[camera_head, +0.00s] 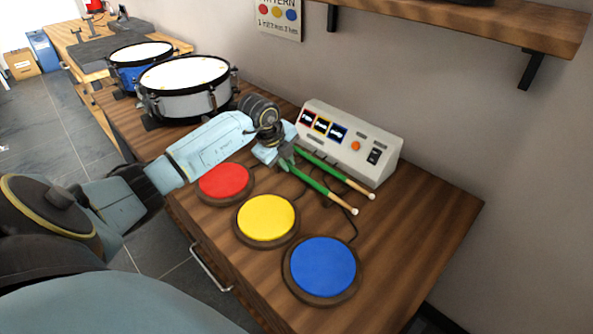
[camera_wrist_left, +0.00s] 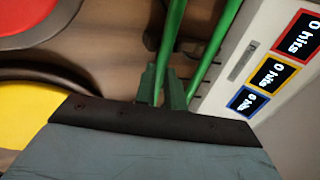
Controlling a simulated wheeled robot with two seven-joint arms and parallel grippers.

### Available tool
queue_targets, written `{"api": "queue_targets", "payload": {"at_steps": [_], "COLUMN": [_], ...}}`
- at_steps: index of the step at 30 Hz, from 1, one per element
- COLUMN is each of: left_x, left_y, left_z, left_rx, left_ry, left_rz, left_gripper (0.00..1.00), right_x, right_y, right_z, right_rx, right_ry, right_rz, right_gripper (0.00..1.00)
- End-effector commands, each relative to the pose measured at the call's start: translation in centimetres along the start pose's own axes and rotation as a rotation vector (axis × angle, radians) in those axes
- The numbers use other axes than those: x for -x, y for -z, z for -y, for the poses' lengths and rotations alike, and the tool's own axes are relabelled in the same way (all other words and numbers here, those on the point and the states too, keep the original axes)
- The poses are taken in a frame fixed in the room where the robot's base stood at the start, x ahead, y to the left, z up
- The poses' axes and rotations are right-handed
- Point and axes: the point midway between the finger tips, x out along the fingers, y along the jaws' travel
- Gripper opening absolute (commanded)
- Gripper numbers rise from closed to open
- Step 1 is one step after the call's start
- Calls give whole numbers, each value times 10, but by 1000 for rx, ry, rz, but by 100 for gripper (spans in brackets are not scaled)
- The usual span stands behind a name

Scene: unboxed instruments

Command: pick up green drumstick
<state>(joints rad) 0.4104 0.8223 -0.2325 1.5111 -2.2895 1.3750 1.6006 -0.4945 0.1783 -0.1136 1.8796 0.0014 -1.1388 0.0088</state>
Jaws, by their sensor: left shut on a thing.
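Two green drumsticks with pale tips lie side by side on the wooden desk, between the coloured pads and the grey box. The near green drumstick (camera_head: 322,186) is the one closer to the pads; the far green drumstick (camera_head: 340,174) is closer to the box. My left gripper (camera_head: 287,159) is at their left ends, shut on the near drumstick. In the left wrist view the fingers (camera_wrist_left: 164,88) close around the near drumstick (camera_wrist_left: 172,30), while the far drumstick (camera_wrist_left: 214,40) passes just right of them. Whether the held stick is clear of the desk cannot be told. My right gripper is not in view.
Red (camera_head: 225,182), yellow (camera_head: 266,217) and blue (camera_head: 322,265) round pads lie along the desk's front. The grey box (camera_head: 368,150) with screens stands right behind the sticks. A white-topped drum (camera_head: 187,75) stands at the back left. Bare desk (camera_head: 425,225) lies to the right.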

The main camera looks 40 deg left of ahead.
Motion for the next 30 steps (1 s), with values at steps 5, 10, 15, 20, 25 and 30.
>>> {"api": "queue_targets", "payload": {"at_steps": [5,10,15,20,25,30], "left_x": [6,25,56,80,91,93], "left_y": [0,0,0,0,0,0], "left_z": [3,11,24,34,38,39], "left_rx": [0,-1,-1,-1,0,0], "left_ry": [1,2,4,2,2,0], "left_rz": [0,1,1,1,0,0], "left_gripper": [0,0,0,0,0,0], "right_x": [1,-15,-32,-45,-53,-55], "right_y": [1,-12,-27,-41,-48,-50], "right_z": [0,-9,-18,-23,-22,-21], "right_rx": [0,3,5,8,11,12], "right_ry": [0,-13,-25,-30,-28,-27], "right_rz": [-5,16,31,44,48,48], "right_gripper": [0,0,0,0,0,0]}}
